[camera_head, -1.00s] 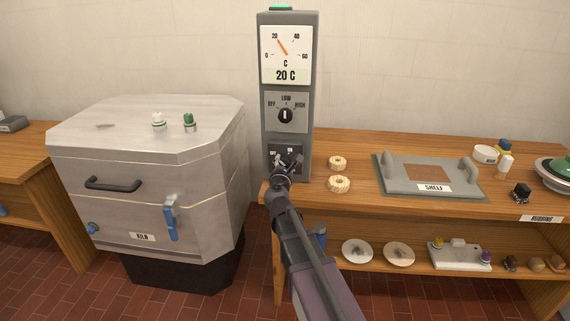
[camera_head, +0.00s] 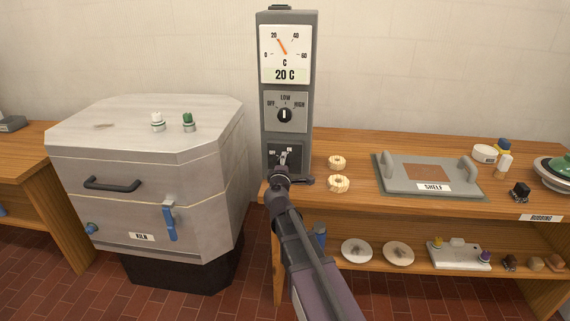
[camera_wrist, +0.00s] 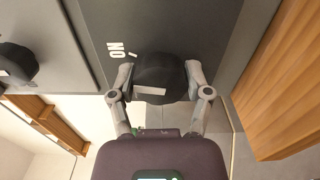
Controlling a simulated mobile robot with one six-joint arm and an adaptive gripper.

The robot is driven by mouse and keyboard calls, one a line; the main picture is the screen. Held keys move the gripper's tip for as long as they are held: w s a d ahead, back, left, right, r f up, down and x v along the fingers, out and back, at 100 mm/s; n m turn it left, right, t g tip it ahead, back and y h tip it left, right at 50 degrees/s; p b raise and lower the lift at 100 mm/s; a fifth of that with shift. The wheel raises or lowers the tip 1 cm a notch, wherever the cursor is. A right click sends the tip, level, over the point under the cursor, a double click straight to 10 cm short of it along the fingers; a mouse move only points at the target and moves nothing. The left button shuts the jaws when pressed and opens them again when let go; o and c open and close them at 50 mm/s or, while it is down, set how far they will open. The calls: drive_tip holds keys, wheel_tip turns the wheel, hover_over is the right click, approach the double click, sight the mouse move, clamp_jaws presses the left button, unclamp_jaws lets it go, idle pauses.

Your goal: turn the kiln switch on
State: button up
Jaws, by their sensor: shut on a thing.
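The kiln switch is a black round knob (camera_wrist: 160,68) on the lower dark plate of the grey control column (camera_head: 265,130). In the wrist view it sits between my two fingers, with a pale pointer mark that looks roughly level. An "ON" label (camera_wrist: 115,50) shows on the plate to the knob's upper left. My gripper (camera_wrist: 160,80) is shut on the knob, one finger on each side. The lamp (camera_head: 280,7) on top of the column looks dark.
The kiln (camera_head: 150,190) stands to the left. Above the switch is a LOW/HIGH dial (camera_head: 285,115) and a gauge (camera_head: 285,50) reading 20 C. The bench (camera_head: 350,155) at the right holds two cream rings (camera_head: 339,183) close to my gripper, and a grey shelf board (camera_head: 405,188).

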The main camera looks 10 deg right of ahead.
drive_tip(key=shift+m, duration=1.6)
drive_tip(key=o, duration=1.2)
drive_tip(key=shift+c, duration=0.2)
drive_tip(key=v, duration=1.2)
drive_tip(key=shift+d, duration=0.1)
